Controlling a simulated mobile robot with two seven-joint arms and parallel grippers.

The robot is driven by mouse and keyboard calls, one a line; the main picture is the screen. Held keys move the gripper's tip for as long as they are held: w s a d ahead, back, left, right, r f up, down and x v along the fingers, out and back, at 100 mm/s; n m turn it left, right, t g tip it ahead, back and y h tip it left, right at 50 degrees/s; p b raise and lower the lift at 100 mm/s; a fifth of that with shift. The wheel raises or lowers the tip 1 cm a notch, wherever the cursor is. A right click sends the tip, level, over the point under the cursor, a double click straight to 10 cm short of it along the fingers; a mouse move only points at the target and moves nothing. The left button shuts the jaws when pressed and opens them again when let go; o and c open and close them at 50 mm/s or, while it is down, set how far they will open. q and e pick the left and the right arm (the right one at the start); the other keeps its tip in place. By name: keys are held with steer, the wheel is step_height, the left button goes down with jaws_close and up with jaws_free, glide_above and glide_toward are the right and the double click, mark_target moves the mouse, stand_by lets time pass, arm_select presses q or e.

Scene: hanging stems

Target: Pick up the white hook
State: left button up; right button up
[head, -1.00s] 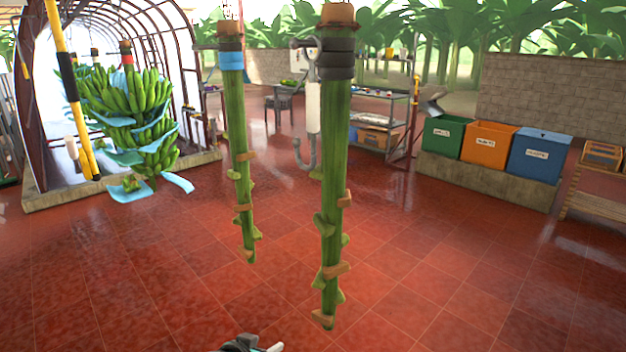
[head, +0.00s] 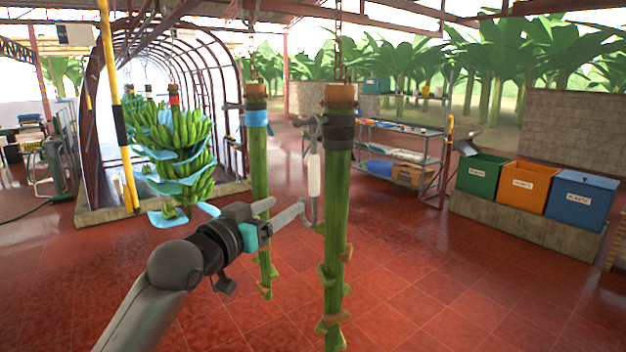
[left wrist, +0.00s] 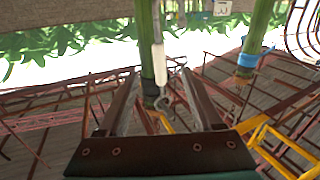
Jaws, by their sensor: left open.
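The white hook (head: 314,176) hangs upright at the left side of the nearer green stem (head: 338,215), below its black band. It has a white sleeve and a grey metal curve at its lower end. My left gripper (head: 287,205) is open, just left of the hook, with its fingers pointing at it. In the left wrist view, the hook's white sleeve (left wrist: 158,63) shows between the two spread fingers (left wrist: 158,78), in front of the stem. I cannot tell how far it is from the fingertips. My right gripper is in neither view.
A second stem (head: 260,180) with a blue band hangs behind my left gripper. A banana bunch (head: 178,155) with blue sheets hangs further left. Shelves (head: 400,150) and green, orange and blue bins (head: 528,188) stand at the back right. The red floor is clear.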

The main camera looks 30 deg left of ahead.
mark_target(312, 188)
arm_select(q)
steer(key=w+p, duration=0.1)
steer(key=w, duration=0.5)
steer(key=shift+w, duration=0.75)
steer(key=w+p, duration=0.1)
steer(key=w, duration=0.2)
steer(key=shift+w+d+r+p, duration=0.1)
steer(key=shift+w+r+p, duration=0.05)
steer(key=shift+w+p, duration=0.2)
steer(key=shift+w, duration=0.65)
steer(key=shift+c, duration=0.2)
jaws_close()
